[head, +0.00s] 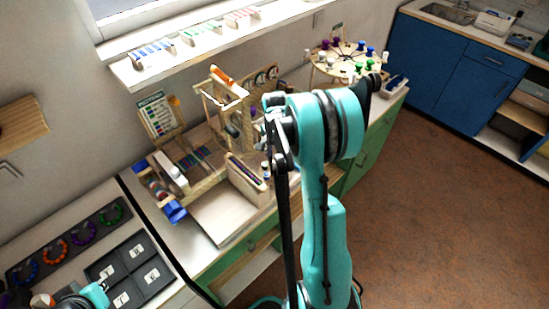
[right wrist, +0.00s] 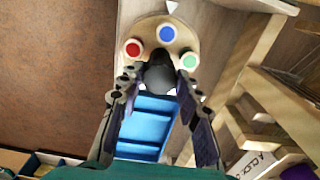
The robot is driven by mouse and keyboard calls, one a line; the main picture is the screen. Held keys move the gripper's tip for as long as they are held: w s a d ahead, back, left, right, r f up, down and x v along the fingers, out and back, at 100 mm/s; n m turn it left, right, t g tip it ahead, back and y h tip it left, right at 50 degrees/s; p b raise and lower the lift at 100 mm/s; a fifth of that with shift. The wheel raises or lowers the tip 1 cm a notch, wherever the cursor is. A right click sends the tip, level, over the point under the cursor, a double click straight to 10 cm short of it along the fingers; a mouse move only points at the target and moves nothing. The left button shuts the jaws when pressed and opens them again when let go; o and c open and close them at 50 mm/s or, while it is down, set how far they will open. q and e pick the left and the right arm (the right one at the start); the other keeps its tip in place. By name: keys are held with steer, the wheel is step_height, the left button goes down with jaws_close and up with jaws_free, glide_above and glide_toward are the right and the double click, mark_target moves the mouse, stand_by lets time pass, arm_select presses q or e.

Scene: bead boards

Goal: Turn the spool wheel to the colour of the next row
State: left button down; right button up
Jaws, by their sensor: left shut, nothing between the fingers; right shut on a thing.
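The spool wheel (right wrist: 190,33) shows in the right wrist view as a pale round disc with red (right wrist: 132,47), blue (right wrist: 166,32) and green (right wrist: 189,61) spools around a black knob (right wrist: 159,72). A white pointer (right wrist: 172,6) is at the top, with blue nearest it. My right gripper (right wrist: 157,84) is shut on the knob. In the head view my right arm hides the wheel. A card with coloured rows (head: 158,113) stands at the back of the bench. My left gripper (head: 70,302) is at the bottom left, shut and empty, partly cut off.
A wooden frame (head: 228,97) and bead boards stand close left of my right arm. A round rack of coloured spools (head: 346,52) is behind it. Bead rings on a dark board (head: 70,240) and dark trays (head: 131,270) lie near my left gripper.

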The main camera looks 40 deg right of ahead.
steer(key=shift+n, duration=0.3)
steer(key=n, duration=0.2)
steer(key=shift+n+b, duration=0.3)
steer(key=shift+n, duration=0.1)
steer(key=n, duration=0.3)
steer(key=shift+n, duration=0.3)
steer(key=n, duration=0.3)
steer(key=shift+n+b, duration=0.3)
steer(key=shift+b, duration=0.1)
steer(key=shift+n, duration=1.9)
steer(key=o, duration=1.2)
steer(key=shift+c, duration=0.2)
